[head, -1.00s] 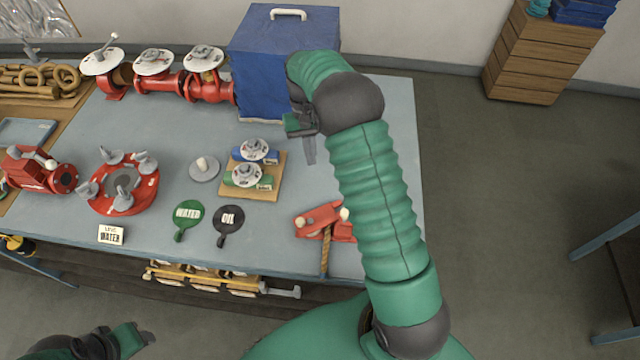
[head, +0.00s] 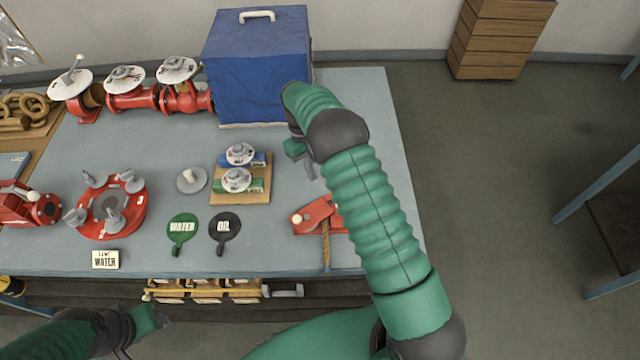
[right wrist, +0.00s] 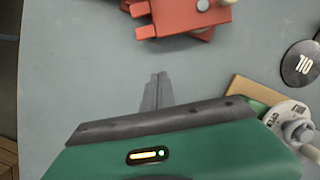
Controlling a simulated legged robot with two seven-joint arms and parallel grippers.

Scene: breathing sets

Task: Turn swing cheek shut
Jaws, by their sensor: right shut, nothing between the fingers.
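The red block with its swing cheek (head: 316,215) lies near the front right of the table. A tan rope hangs from it toward the front edge. My forearm hides part of its right side. In the right wrist view its red plates (right wrist: 178,18) sit at the top edge, stacked and out of line, with a pale knob on top; they are cut off by the frame. My right gripper (head: 310,171) is shut and empty above the table, behind the block and apart from it. Its fingertips (right wrist: 158,78) point toward the block. My left gripper (head: 150,318) is low at the left, off the table; its jaws are unclear.
A wooden board (head: 241,193) with two small valves is left of my right gripper. Green WATER (head: 183,229) and black OIL (head: 224,228) tags lie in front of it. A blue box (head: 257,70) stands behind.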

